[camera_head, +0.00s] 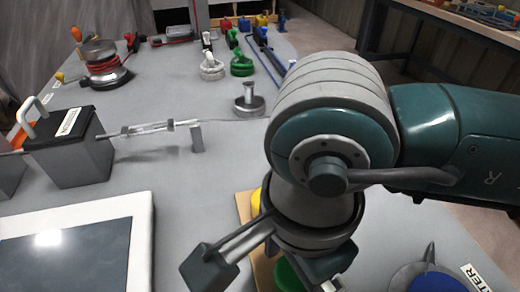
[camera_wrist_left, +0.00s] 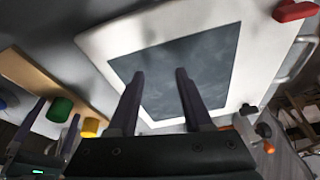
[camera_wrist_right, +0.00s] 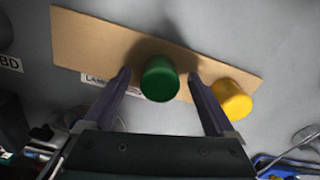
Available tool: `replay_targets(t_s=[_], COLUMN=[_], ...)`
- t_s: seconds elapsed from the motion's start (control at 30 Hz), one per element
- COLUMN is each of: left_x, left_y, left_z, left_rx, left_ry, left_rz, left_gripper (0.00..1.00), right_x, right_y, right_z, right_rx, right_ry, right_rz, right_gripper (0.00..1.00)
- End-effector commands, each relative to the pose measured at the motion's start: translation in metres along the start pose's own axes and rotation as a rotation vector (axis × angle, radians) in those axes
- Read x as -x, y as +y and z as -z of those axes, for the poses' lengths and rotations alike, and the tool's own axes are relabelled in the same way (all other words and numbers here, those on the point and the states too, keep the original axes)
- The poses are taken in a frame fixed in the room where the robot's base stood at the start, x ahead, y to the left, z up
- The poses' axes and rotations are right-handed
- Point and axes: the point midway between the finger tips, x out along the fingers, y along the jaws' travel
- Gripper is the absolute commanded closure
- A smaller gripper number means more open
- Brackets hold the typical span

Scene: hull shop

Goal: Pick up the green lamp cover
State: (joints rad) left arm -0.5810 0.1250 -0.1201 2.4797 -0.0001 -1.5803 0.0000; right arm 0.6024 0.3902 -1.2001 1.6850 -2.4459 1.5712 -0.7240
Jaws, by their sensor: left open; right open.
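The green lamp cover (camera_wrist_right: 160,80) is a short cylinder on a tan board (camera_wrist_right: 100,45). In the right wrist view it lies between the open fingers of my right gripper (camera_wrist_right: 158,75), which are apart from it. In the head view my right arm hides most of it, and a green part (camera_head: 288,276) shows at the bottom. It also shows at the left of the left wrist view (camera_wrist_left: 60,109). My left gripper (camera_wrist_left: 159,74) is open and empty, facing a white-framed dark panel (camera_wrist_left: 185,75).
A yellow cover (camera_wrist_right: 232,100) stands beside the green one on the board. A blue-topped round piece (camera_head: 436,282) is at the bottom right. A dark box with a handle (camera_head: 72,148) and a small post (camera_head: 197,138) stand behind the panel. Bare table lies between panel and board.

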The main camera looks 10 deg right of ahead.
Motion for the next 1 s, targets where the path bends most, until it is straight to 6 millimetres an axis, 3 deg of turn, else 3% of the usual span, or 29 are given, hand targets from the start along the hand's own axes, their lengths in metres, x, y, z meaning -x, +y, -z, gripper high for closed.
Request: replay_targets(t_s=[0.17, 0.9, 1.0], left_x=[0.0001, 0.0002, 0.0003], left_y=[0.0004, 0.0022, 0.0018], left_z=[0.0001, 0.0009, 0.0008], left_rx=[0.002, 0.009, 0.007], left_ry=[0.000, 0.002, 0.002], left_rz=[-0.001, -0.006, -0.005], left_gripper=[0.50, 0.50, 0.50], right_x=[0.0000, 0.0003, 0.0004], right_y=[0.0000, 0.0001, 0.0001], right_z=[-0.0001, 0.0001, 0.0001], right_rx=[0.000, -0.001, -0.001], right_ry=[0.000, 0.000, 0.000], right_rz=[0.000, -0.001, 0.000], right_gripper=[0.10, 0.93, 0.98])
